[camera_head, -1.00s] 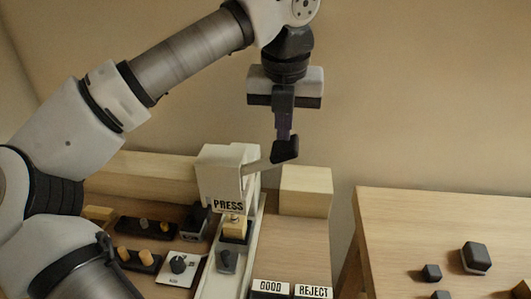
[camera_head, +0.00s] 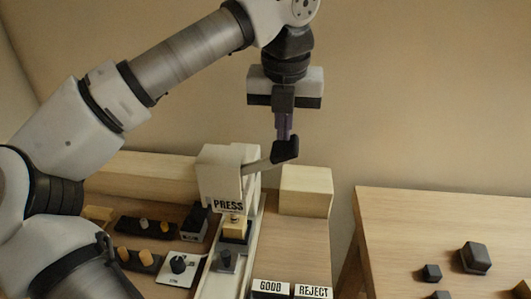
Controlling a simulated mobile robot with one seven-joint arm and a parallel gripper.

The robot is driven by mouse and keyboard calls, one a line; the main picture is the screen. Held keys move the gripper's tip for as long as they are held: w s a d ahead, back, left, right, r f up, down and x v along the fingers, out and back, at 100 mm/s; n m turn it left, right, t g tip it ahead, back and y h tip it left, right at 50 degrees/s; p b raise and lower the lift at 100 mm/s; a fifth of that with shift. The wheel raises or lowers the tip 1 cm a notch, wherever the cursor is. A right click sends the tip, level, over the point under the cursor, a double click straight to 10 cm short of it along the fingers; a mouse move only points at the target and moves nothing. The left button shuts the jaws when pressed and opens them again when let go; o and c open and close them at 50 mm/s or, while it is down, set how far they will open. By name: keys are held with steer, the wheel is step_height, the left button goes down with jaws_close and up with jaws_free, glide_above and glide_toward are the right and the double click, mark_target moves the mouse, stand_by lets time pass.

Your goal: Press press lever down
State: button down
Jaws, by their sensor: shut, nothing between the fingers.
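The press (camera_head: 220,178) is a cream box labelled PRESS, standing on the bench at the centre. Its lever (camera_head: 257,166) is a grey bar that reaches out to the right and slightly up, ending in a black handle (camera_head: 287,151). My gripper (camera_head: 284,137) points straight down at the handle, with its fingers shut and empty. The fingertips meet the handle's top in the picture; the exact contact is partly hidden. Under the press head sits a small yellowish block (camera_head: 235,222) in a dark holder.
A pale wooden block (camera_head: 306,190) stands right of the press. GOOD (camera_head: 271,286) and REJECT (camera_head: 313,291) labels mark the front. Small dark parts and a knob panel (camera_head: 181,266) lie to the left. A separate table (camera_head: 440,215) at right carries several dark blocks.

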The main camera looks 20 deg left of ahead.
mark_target(287, 144)
steer(key=shift+f, duration=0.2)
steer(key=shift+f+b, duration=0.75)
steer(key=shift+b, duration=0.05)
stand_by(0.3)
steer(key=shift+d+f+b, duration=0.2)
steer(key=shift+f+b, duration=0.25)
steer(key=shift+f, duration=0.1)
steer(key=shift+d+f+b, duration=0.2)
steer(key=shift+f+b, duration=0.2)
steer(key=shift+f, duration=0.1)
steer(key=shift+w+d+f+b, duration=0.1)
steer(key=shift+d+f+b, duration=0.05)
steer(key=shift+f+b, duration=0.35)
steer(key=shift+w+d+f+b, duration=0.15)
steer(key=shift+f+b, duration=0.2)
steer(key=shift+f, duration=0.2)
steer(key=shift+s+f, duration=0.1)
